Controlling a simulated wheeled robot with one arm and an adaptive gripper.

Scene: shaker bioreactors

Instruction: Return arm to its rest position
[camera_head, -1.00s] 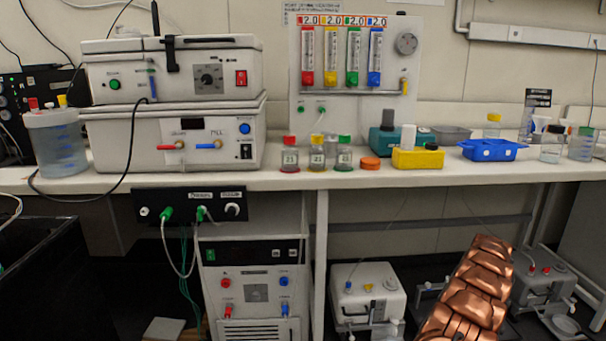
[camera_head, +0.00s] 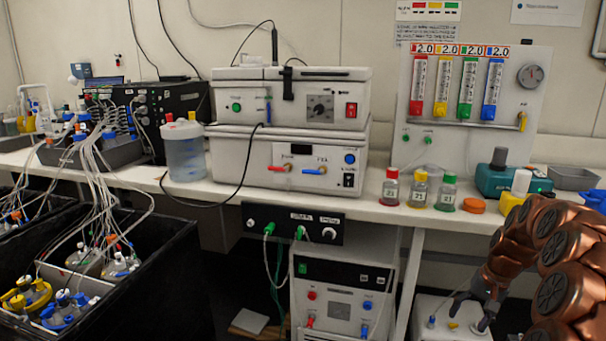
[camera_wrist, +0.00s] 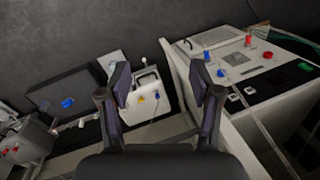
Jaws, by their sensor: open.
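My copper-coloured arm (camera_head: 560,250) comes in at the lower right of the head view, in front of the bench. My gripper (camera_head: 484,305) hangs below the bench top, in front of or above a white pump box (camera_head: 445,318) on the floor. In the wrist view my gripper (camera_wrist: 165,95) has its two dark fingers spread apart with nothing between them. The white pump box (camera_wrist: 148,100) shows beyond the gap. I cannot tell the exact distance between them.
The bench top (camera_head: 330,203) holds small capped bottles (camera_head: 419,190) and stacked white units (camera_head: 290,130). A white-fronted cabinet (camera_head: 340,290) stands under it, also close right of the fingers in the wrist view (camera_wrist: 245,85). A black tub (camera_head: 150,275) with tubed vessels is at left.

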